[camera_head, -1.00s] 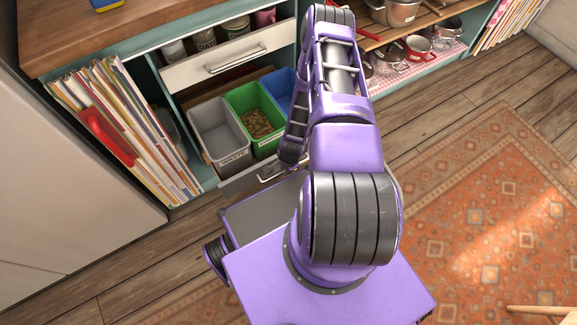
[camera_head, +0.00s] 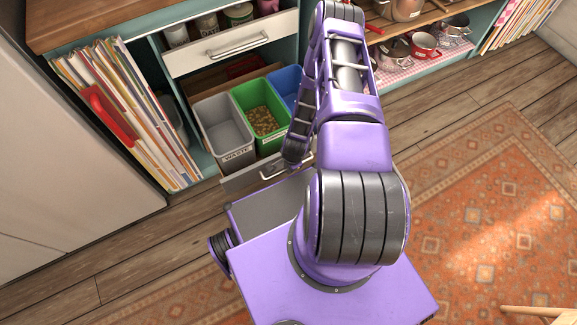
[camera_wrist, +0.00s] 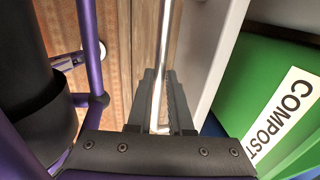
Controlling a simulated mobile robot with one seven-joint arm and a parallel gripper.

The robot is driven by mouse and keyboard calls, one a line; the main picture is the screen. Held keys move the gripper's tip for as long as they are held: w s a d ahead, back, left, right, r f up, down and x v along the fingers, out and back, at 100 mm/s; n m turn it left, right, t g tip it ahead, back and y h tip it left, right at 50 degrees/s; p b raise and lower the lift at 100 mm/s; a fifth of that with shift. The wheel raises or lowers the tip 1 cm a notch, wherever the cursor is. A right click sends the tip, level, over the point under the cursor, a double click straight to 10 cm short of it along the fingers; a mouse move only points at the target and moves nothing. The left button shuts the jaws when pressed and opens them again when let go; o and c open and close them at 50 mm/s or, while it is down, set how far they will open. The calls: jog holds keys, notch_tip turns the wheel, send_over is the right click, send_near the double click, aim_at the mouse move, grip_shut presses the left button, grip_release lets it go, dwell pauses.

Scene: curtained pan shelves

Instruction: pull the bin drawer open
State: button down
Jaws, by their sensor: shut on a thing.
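The bin drawer (camera_head: 240,179) is low in the cabinet and stands partly out, with its front clear of the cabinet. It holds a grey waste bin (camera_head: 224,135), a green bin (camera_head: 262,117) with brown contents and a blue bin (camera_head: 287,86). Its metal bar handle (camera_head: 270,172) is partly behind my arm. In the wrist view the handle (camera_wrist: 171,50) runs between the dark fingers of my gripper (camera_wrist: 165,95), which is shut on it. The green bin (camera_wrist: 262,75) with its COMPOST label lies just right of the drawer front (camera_wrist: 217,50). My arm hides the gripper in the head view.
An upper drawer (camera_head: 235,46) with jars is also out above the bins. Folders (camera_head: 125,110) stand at the left. Shelves with pans (camera_head: 424,45) are at the right. Wooden floor and a patterned rug (camera_head: 500,200) lie in front.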

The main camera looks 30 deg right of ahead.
jog(key=c, duration=0.8)
grip_release()
jog(key=shift+c, duration=0.2)
jog(key=s+r+p, duration=0.3)
jog(key=r, duration=1.4)
jog(key=shift+s, duration=0.2)
jog(key=shift+d, duration=0.1)
